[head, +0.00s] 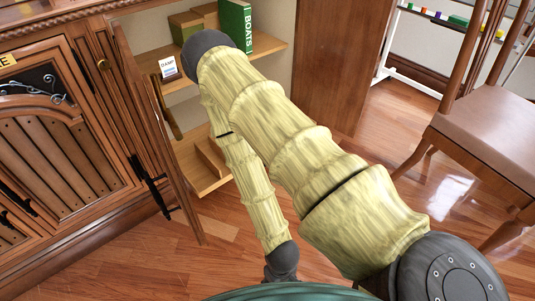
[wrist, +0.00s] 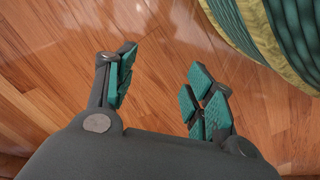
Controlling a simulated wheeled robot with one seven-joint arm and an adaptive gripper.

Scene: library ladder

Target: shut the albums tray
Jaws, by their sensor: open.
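My gripper (wrist: 165,78) is open and empty in the wrist view, its two green-padded fingers spread above the wooden floor. In the head view the gripper itself is not visible; my arm bends over and its lower part comes down towards the bottom edge. I cannot pick out the albums tray for certain. An open cabinet (head: 276,51) stands at the top of the head view. A low wooden tray-like piece (head: 207,157) is on its lower shelf (head: 199,184), partly hidden by my arm.
A green BOATS book (head: 234,24), boxes (head: 186,25) and a small label card (head: 168,67) are on the upper shelf. An open cabinet door (head: 160,135) stands left of the shelves. A chair (head: 490,120) stands at the right. Floor (head: 130,262) is clear at lower left.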

